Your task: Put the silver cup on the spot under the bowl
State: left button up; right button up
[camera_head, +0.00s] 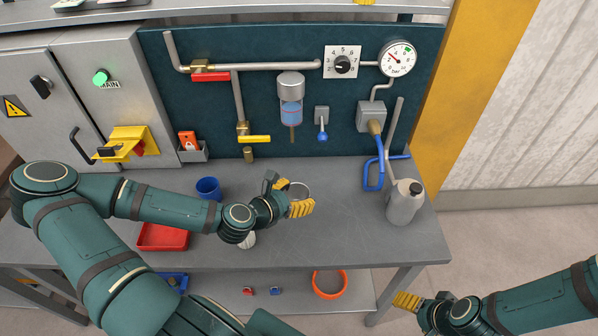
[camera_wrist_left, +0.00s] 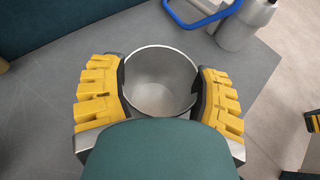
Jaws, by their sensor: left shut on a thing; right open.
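The silver cup (camera_head: 298,190) is held in my left gripper (camera_head: 289,198) above or on the grey bench, in front of the teal panel. In the left wrist view the cup (camera_wrist_left: 161,82) is upright, its open mouth towards the camera and its inside empty, with yellow fingers (camera_wrist_left: 160,95) on both sides. The bowl (camera_head: 291,113), clear with blue liquid, hangs on the panel behind the cup. I cannot make out a marked spot below it. I cannot tell whether the cup touches the bench. My right gripper (camera_head: 413,303) is open and empty, low at the right.
A blue cup (camera_head: 208,188) and a red tray (camera_head: 163,237) stand on the bench at the left. The bench between the silver cup and bottle is clear.

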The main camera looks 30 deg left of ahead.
aim_at(291, 187)
pick_arm(q)
jog(key=shift+s+a, duration=0.2)
jog(key=shift+a+f+y, duration=0.1)
jog(key=shift+y, duration=0.2)
jog(key=w+a+b, duration=0.1)
jog(key=b, duration=0.4)
jog(key=w+b, duration=0.1)
jog(key=b, duration=0.5)
jog(key=shift+w+a+f, duration=0.15)
jog(key=shift+w+a, duration=0.2)
jog(key=shift+a, duration=0.05)
jog(key=w+a+b, duration=0.3)
jog(key=w+a, duration=0.5)
jog(key=w, duration=0.5)
jog(key=f, duration=0.2)
jog(key=f+b, duration=0.1)
jog(key=f, duration=0.3)
jog(key=shift+w+a+f, duration=0.2)
jog(key=shift+w, duration=0.2)
jog(key=shift+w+a+f+b, duration=0.15)
jog(key=shift+b, duration=0.15)
pick_arm(e)
notch_tip(291, 187, down, 16)
jog(key=s, duration=0.1)
jog(key=shift+s+a+g, duration=0.2)
jog(key=shift+s+g, duration=0.2)
jog(key=shift+f, duration=0.1)
